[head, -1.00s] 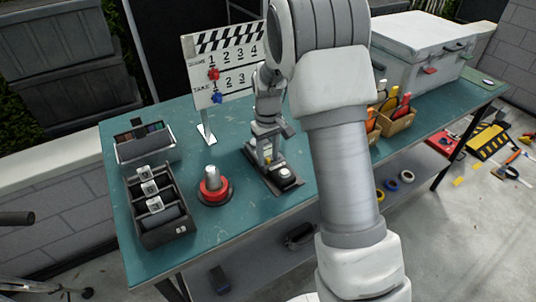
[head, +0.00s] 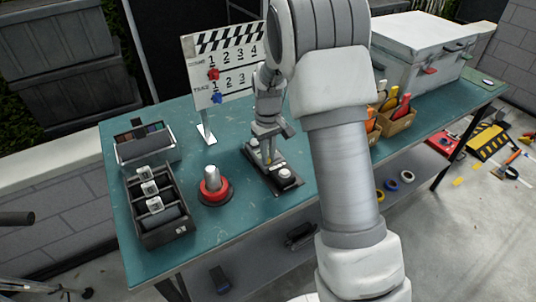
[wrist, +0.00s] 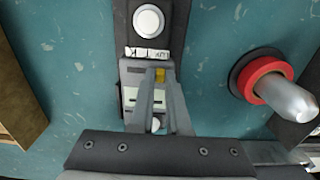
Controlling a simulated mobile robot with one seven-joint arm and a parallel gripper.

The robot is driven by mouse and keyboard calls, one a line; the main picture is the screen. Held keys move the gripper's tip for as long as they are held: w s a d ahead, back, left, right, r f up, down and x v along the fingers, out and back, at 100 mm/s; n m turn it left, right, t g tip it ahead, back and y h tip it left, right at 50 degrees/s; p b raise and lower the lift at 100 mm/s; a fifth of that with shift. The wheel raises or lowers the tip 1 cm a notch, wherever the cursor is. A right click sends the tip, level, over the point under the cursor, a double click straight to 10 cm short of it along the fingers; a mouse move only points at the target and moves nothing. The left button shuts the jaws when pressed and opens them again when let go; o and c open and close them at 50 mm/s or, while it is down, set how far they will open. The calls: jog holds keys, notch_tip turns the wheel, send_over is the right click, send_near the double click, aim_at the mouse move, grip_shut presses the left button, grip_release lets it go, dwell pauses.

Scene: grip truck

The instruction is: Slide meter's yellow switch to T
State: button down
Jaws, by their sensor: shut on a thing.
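The meter (head: 261,160) is a long dark device lying on the teal table, with a white dome (head: 285,174) at its near end. In the wrist view the dome (wrist: 148,20) is at the top, and a white label strip (wrist: 148,54) with dark letters lies just below it; the letters are small and upside down. The yellow switch (wrist: 160,75) sits on the grey face below the label. My gripper (wrist: 160,78) is over the meter with its fingers on either side of the switch, shut on it. In the head view my gripper (head: 267,157) partly hides the meter.
A red-ringed button with a grey knob (head: 212,187) stands left of the meter. A dark box with several compartments (head: 157,208) is further left. A clapperboard (head: 224,65) stands behind. Wooden bins (head: 397,122) and a large grey case (head: 420,55) are to the right.

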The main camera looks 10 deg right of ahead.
dwell(0.7)
jog(key=shift+w+d, duration=0.3)
jog(key=shift+d, duration=0.6)
jog(key=c, duration=0.9)
grip_release()
notch_tip(320, 180, up, 18)
jog(key=shift+f+p, duration=0.25)
jog(key=shift+p, duration=0.75)
jog(key=shift+r, duration=0.1)
